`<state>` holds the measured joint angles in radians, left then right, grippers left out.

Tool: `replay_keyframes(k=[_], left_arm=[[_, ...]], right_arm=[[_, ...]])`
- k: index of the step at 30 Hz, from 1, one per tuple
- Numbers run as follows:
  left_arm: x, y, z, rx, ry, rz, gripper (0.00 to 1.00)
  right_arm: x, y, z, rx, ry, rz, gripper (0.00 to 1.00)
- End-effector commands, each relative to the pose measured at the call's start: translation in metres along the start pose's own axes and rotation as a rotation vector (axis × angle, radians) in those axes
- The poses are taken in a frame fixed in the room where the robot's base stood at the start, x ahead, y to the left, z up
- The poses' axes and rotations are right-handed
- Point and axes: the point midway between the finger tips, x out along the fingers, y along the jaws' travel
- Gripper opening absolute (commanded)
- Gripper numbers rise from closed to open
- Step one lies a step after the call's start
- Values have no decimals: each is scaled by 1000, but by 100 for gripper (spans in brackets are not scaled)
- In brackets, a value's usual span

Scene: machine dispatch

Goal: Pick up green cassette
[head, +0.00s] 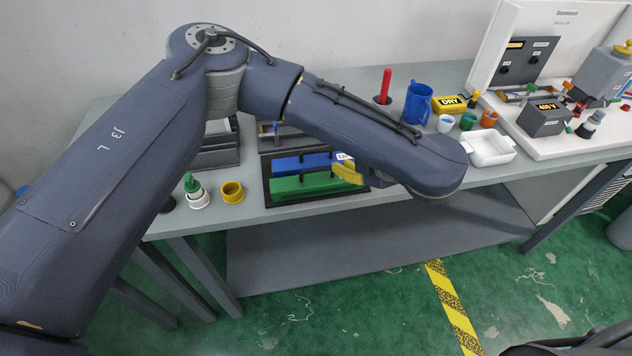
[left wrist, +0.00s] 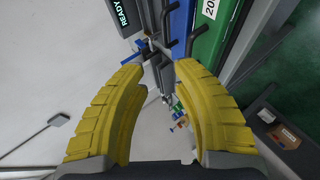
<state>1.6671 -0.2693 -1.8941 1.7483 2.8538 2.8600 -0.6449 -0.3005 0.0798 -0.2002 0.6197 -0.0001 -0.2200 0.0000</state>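The green cassette (head: 300,187) lies in a dark tray (head: 268,192) near the front of the bench, in front of the blue cassette (head: 290,163). It has a dark bar handle on top and also shows in the left wrist view (left wrist: 212,40), beyond the right fingertip. My left gripper (head: 348,172) has yellow fingers and is at the right end of the cassettes; my forearm partly hides it. In the left wrist view its fingers (left wrist: 163,72) are spread, with nothing held between them. My right gripper is not in view.
A green-topped white bottle (head: 197,194) and a yellow cup (head: 232,192) stand left of the tray. Behind and right are a red rod (head: 385,86), a blue jug (head: 418,104), small cups and a white dish (head: 489,148). A white-panelled station (head: 500,45) stands at the right.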

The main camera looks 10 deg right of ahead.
Motion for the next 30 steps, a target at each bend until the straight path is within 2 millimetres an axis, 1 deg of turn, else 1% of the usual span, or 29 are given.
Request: replay_keyframes(k=[5,6,21,23,30], left_arm=[[0,0,0,0,0,0,27],[0,0,0,0,0,0,35],[0,0,0,0,0,0,93],[0,0,0,0,0,0,100],[0,-2,0,1,0,-3,100]], right_arm=[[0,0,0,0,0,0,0],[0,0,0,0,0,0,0],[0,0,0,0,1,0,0],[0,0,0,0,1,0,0],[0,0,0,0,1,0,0]])
